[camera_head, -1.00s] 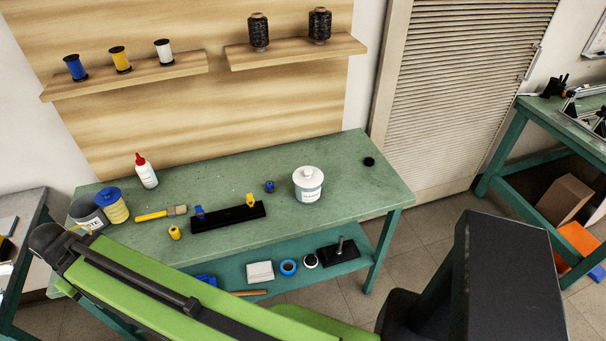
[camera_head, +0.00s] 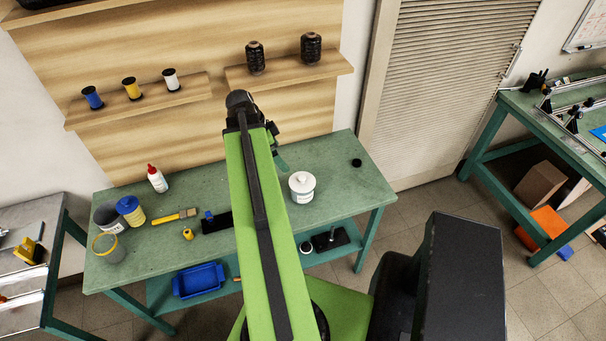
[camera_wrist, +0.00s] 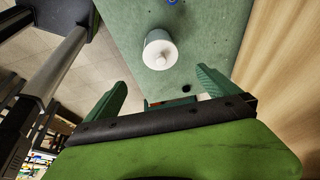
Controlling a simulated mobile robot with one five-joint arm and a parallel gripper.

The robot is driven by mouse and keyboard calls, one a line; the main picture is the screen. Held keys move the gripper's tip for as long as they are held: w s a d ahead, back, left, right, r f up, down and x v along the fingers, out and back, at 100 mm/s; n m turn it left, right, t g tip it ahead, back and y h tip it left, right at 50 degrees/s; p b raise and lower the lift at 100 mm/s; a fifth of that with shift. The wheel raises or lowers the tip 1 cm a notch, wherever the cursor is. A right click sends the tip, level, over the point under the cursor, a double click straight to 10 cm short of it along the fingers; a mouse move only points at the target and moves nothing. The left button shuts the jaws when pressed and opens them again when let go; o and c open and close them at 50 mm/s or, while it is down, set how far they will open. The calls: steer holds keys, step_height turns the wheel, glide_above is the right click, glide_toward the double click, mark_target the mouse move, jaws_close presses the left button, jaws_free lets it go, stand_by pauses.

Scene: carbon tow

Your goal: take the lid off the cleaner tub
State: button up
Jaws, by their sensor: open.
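The cleaner tub (camera_head: 302,194) is a white tub with a printed label, standing upright on the right part of the green bench. Its white lid (camera_head: 302,181) with a round knob is on top. In the wrist view the lid (camera_wrist: 160,55) is seen from above, beyond my fingertips. My gripper (camera_head: 281,161) is above the bench, just left of and behind the tub in the head view, partly hidden by my arm. In the wrist view my gripper (camera_wrist: 162,82) has its two green fingers wide apart with nothing between them. It is not touching the tub.
A small black disc (camera_head: 356,162) lies right of the tub. A black fixture (camera_head: 216,222) is partly behind my arm. A glue bottle (camera_head: 157,179), a brush (camera_head: 175,216) and several containers stand on the left. Shelves with spools (camera_head: 255,58) are above the bench.

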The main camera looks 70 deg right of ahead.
steer(key=f+b, duration=0.1)
steer(key=b, duration=1.1)
glide_toward(300, 178)
steer(key=x, duration=0.3)
steer(key=w+x, duration=0.1)
steer(key=x, duration=0.1)
steer(key=shift+a+f, duration=0.2)
steer(key=shift+a, duration=0.1)
steer(key=shift+r, duration=0.1)
steer(key=b+x, duration=0.1)
steer(key=x, duration=0.1)
steer(key=b+x, duration=0.1)
steer(key=b, duration=0.1)
steer(key=b+x, duration=0.1)
steer(key=x, duration=0.1)
steer(key=shift+s+d, duration=0.3)
steer(key=shift+s, duration=0.1)
steer(key=shift+r, duration=0.1)
steer(key=c, duration=1)
